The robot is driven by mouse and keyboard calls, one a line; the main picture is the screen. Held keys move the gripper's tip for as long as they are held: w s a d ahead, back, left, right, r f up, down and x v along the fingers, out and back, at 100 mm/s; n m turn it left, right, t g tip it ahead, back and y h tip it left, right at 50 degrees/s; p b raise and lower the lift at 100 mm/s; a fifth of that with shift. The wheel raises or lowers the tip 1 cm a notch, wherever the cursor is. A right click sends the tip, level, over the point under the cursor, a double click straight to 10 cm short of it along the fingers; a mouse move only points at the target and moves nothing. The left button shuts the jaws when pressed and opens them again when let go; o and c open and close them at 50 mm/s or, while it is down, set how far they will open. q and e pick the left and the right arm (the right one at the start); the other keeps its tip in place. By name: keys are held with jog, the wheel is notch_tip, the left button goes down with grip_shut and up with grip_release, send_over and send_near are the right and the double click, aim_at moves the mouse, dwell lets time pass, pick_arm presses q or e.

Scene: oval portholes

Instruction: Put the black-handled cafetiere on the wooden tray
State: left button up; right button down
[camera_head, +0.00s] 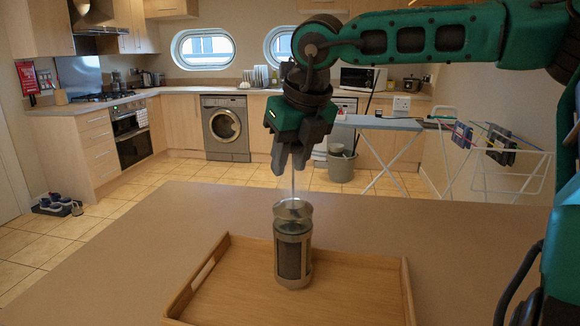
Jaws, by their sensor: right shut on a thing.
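The cafetiere (293,252) is a metal and glass cylinder with a domed lid and a thin plunger rod rising from it. It is upright over the left-middle part of the wooden tray (350,295); I cannot tell whether its base touches the tray. Its black handle does not show. My right gripper (291,162) points down directly above the lid, shut at the top of the plunger rod, whose knob is hidden between the fingers. My left gripper is not in view.
The tray has raised rims and a handle slot at its left, and lies on a brown table (190,215). The table is clear left of the tray. Beyond are a washing machine (225,128), a grey bin (341,165) and a drying rack (490,145).

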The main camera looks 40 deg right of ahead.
jog(key=shift+f, duration=0.55)
jog(key=shift+f, duration=0.15)
jog(key=c, duration=0.8)
grip_release()
jog(key=shift+r, duration=0.3)
jog(key=p+v, duration=0.1)
jog(key=v, duration=1)
jog(key=shift+s+a+r, duration=0.15)
jog(key=shift+s+r, duration=0.05)
jog(key=shift+r, duration=0.05)
